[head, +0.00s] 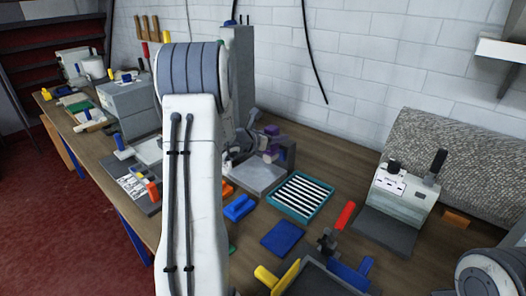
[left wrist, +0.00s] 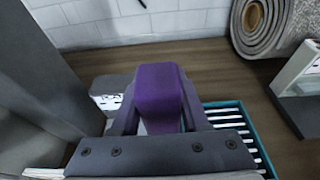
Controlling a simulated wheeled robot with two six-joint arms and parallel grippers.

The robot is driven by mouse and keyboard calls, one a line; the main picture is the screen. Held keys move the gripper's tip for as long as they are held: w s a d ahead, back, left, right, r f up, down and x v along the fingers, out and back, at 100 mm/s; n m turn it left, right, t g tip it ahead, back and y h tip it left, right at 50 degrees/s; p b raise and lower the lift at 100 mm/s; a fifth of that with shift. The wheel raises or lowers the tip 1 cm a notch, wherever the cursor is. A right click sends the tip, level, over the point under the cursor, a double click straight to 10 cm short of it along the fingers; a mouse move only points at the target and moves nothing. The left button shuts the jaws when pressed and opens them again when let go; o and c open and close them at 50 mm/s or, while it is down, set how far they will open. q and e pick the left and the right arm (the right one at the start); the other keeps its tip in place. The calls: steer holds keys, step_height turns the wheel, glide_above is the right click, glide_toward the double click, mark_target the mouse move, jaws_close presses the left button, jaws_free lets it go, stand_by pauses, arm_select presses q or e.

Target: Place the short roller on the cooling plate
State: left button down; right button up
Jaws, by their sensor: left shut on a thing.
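My left gripper (head: 262,143) is shut on a purple handle (left wrist: 160,92), which fills the middle of the left wrist view between the two dark fingers. The handle's lower end and any roller on it are hidden, so I cannot tell for sure that it is the short roller. In the head view the gripper is over a grey plate beside a grey upright block. A teal-framed plate with white slats (head: 284,205), probably the cooling plate, lies to the right of the gripper. In the left wrist view it shows (left wrist: 262,150) partly behind the fingers. My right gripper is out of view.
A blue pad (head: 283,238) lies in front of the slatted plate. A red-handled tool (head: 344,216) and a dark tray (head: 315,281) are further right and nearer. A white machine (head: 402,192) and a rolled rug (head: 450,150) stand at the right. My left arm hides the bench's middle.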

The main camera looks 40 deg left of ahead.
arm_select(q)
steer(key=shift+w+a+f+b, duration=0.15)
steer(key=shift+a+f+b, duration=0.05)
steer(key=shift+a+f, duration=1)
steer(key=shift+w+a+f+b, duration=0.1)
steer(key=shift+a+f+b, duration=0.1)
steer(key=shift+a+f, duration=1)
steer(key=shift+w+a+f+b, duration=0.2)
steer(key=shift+a+f, duration=0.6)
steer(key=shift+f, duration=0.75)
steer(key=shift+f, duration=0.15)
steer(key=shift+c, duration=2)
jaws_free()
